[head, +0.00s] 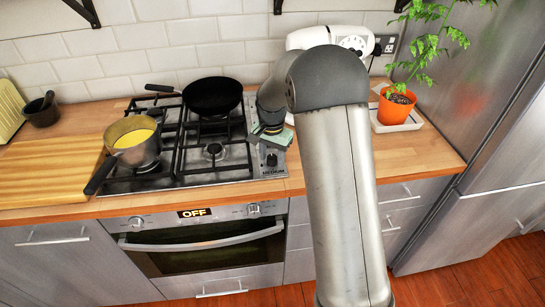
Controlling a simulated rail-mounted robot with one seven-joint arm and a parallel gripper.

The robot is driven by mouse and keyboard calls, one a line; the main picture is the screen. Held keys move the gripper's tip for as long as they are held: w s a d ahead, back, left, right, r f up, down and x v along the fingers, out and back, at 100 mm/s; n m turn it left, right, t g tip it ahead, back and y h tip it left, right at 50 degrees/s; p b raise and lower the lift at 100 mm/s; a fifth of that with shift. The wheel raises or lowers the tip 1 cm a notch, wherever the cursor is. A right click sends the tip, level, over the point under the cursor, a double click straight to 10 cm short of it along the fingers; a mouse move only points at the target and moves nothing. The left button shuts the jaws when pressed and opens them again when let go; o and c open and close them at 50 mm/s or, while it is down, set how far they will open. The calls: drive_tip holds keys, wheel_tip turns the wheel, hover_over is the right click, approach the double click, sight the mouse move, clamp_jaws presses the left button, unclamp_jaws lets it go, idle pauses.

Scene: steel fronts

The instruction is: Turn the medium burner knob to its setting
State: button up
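The gas hob (190,163) is set in the wooden worktop, with its knobs along its right edge. My gripper (268,140) is low over the right edge of the hob, just behind this knob. My arm and gripper hide the other knobs. The fingertips are too small and covered to tell whether they are open, or whether they touch a knob.
A pot of yellow liquid (136,140) stands on the front left burner, its handle toward the front. A black pan (212,96) sits at the back. A potted plant (396,107) stands right of my arm. The oven (205,245) below displays OFF.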

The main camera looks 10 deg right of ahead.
drive_tip(key=c, duration=0.5)
